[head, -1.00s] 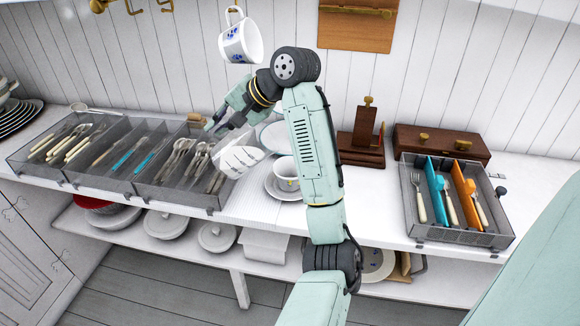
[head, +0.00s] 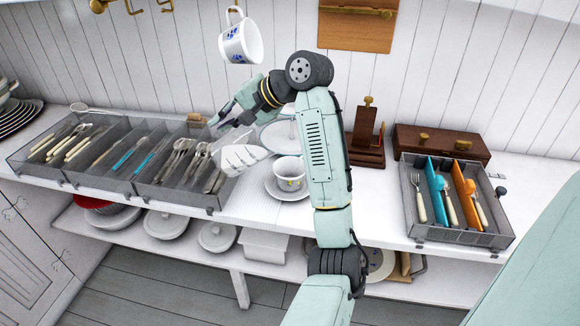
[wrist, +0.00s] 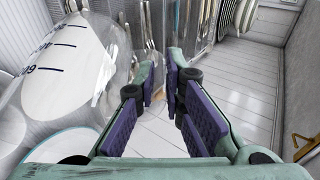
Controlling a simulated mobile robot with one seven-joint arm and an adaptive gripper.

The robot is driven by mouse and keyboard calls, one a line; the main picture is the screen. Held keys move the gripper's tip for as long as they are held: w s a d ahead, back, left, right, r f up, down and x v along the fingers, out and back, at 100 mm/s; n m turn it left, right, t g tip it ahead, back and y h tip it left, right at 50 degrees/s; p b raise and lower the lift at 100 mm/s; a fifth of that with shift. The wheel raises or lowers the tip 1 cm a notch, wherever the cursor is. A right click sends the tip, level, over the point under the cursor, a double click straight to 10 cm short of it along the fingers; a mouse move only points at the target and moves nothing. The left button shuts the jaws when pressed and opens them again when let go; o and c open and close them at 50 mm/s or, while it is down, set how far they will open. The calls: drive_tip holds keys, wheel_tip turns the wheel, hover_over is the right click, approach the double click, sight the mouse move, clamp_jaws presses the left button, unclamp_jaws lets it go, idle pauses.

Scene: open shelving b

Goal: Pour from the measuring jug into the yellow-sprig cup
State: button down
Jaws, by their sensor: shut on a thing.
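The measuring jug (head: 240,158) is clear, with white contents, and is held tilted above the shelf top, its lower end toward the cup. In the wrist view the jug (wrist: 65,70) fills the left side, with dark graduation marks. My gripper (head: 217,121) is shut on the jug; the fingers (wrist: 160,72) also show in the wrist view, but the exact grip point is hard to make out through the clear wall. The yellow-sprig cup (head: 288,174) stands upright on a saucer (head: 274,188), just right of the jug. No stream into the cup is visible.
A grey cutlery tray (head: 150,193) lies left of the jug. A plate (head: 268,137) lies behind the cup. A blue-patterned cup (head: 240,43) hangs above my wrist. A wooden stand (head: 365,150) and second cutlery tray (head: 450,234) are to the right.

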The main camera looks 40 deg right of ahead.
drive_tip(key=shift+s+d+r+m+t+y, duration=0.15)
drive_tip(key=shift+s+d+t+y, duration=0.2)
drive_tip(key=shift+d, duration=0.2)
drive_tip(key=shift+s+d+f+m+t+y, duration=0.15)
drive_tip(key=shift+s+d+t+y, duration=0.15)
drive_tip(key=shift+d+y, duration=0.2)
idle(2.8)
drive_tip(key=shift+r, duration=0.1)
